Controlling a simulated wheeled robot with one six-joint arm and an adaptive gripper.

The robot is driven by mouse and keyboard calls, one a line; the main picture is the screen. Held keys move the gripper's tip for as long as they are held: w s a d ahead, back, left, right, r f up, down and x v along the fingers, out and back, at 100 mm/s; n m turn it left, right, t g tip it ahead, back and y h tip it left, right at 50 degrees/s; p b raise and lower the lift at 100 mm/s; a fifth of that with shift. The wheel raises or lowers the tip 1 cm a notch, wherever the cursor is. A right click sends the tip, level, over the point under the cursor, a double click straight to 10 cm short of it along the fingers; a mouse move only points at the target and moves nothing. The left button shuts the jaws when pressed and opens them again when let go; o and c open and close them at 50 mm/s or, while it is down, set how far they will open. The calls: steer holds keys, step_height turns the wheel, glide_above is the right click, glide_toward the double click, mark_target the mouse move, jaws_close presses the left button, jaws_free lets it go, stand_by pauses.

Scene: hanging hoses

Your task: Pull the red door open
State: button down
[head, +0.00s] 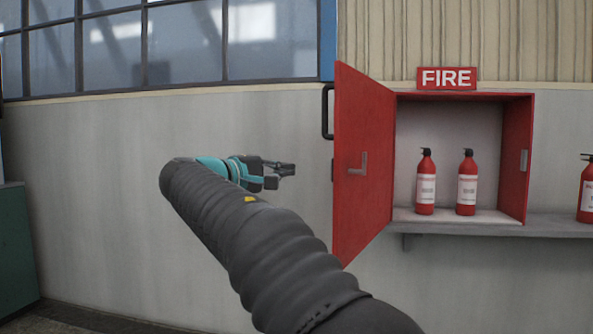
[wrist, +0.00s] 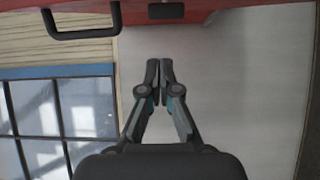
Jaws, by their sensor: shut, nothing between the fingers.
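The red door (head: 362,165) of the fire cabinet stands wide open in the head view, swung out to the left of the cabinet (head: 514,160). Its black outer handle (head: 327,111) sits on the door's left edge side, and a small grey lever (head: 358,165) shows on its inner face. My gripper (head: 290,172) is to the left of the door, apart from it, with its fingers shut and empty. In the wrist view my gripper (wrist: 159,66) points at the pale wall, and the black handle (wrist: 82,28) and a strip of the red door (wrist: 225,5) show along the top edge.
Two red extinguishers (head: 425,184) stand inside the cabinet, and another (head: 587,190) stands on the grey shelf (head: 545,226) at the right. A FIRE sign (head: 447,78) is above. A green cabinet (head: 17,245) stands far left. The wall left of the door is bare.

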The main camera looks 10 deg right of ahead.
steer(key=w+d, duration=0.3)
steer(key=d, duration=0.7)
